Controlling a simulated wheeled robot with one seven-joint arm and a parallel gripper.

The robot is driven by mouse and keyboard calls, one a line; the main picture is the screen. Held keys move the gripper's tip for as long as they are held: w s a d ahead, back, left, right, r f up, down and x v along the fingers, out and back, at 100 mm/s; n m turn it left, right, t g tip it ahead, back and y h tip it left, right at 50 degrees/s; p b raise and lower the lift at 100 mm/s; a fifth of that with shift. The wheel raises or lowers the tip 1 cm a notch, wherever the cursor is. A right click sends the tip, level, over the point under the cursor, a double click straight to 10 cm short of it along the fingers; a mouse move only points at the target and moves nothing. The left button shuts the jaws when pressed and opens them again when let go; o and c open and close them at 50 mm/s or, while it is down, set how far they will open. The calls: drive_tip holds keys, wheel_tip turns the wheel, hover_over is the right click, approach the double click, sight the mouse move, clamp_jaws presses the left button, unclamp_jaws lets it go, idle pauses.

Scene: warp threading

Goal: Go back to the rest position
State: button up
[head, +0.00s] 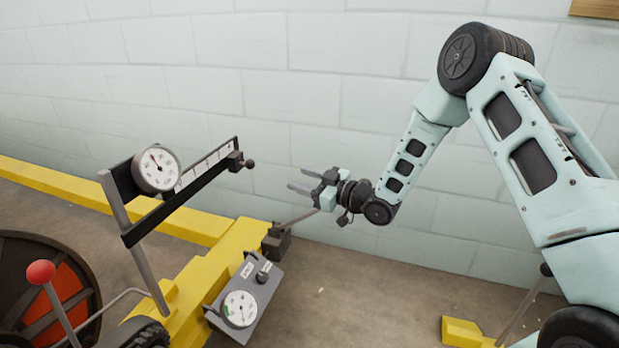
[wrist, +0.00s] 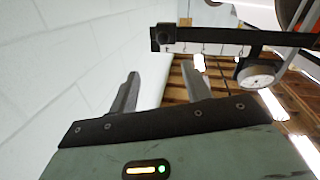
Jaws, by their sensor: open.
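My gripper (head: 306,182) is open and empty in the head view, held in the air to the right of the dark bar with the scale. In the wrist view its two grey fingers (wrist: 162,95) stand apart with nothing between them. The dark bar (head: 190,195) carries a white scale strip and a round dial gauge (head: 157,169). The bar also shows in the wrist view (wrist: 215,38), beyond the fingers, with the gauge (wrist: 258,72) at its right. A gap shows between my gripper and the bar's end in the head view.
A grey box with a dial (head: 243,300) sits on the yellow frame (head: 205,272) below the gripper. A red-knobbed lever (head: 41,272) and a dark-rimmed wheel (head: 85,290) are at the left. A pale block wall (head: 310,80) stands behind. Floor right of the box is mostly clear.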

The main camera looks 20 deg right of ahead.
drive_tip(key=shift+v, duration=0.8)
drive_tip(key=s+a+r+m+g+h, duration=0.1)
drive_tip(key=s+a+r+g+h, duration=0.15)
drive_tip(key=s+a, duration=0.35)
drive_tip(key=s+a+r+g+h, duration=0.2)
drive_tip(key=s+a+g+h, duration=0.25)
drive_tip(key=s, duration=0.35)
drive_tip(key=s+d+r+m+g+h, duration=0.1)
drive_tip(key=s+r+g+h, duration=0.15)
drive_tip(key=s, duration=1.15)
drive_tip(key=s+d+r+m+g+h, duration=0.15)
drive_tip(key=s+g, duration=0.25)
drive_tip(key=s, duration=1)
wheel_tip(320, 180, up, 32)
drive_tip(key=p, duration=3.3)
drive_tip(key=shift+w+n, duration=0.35)
drive_tip(key=shift+w, duration=0.05)
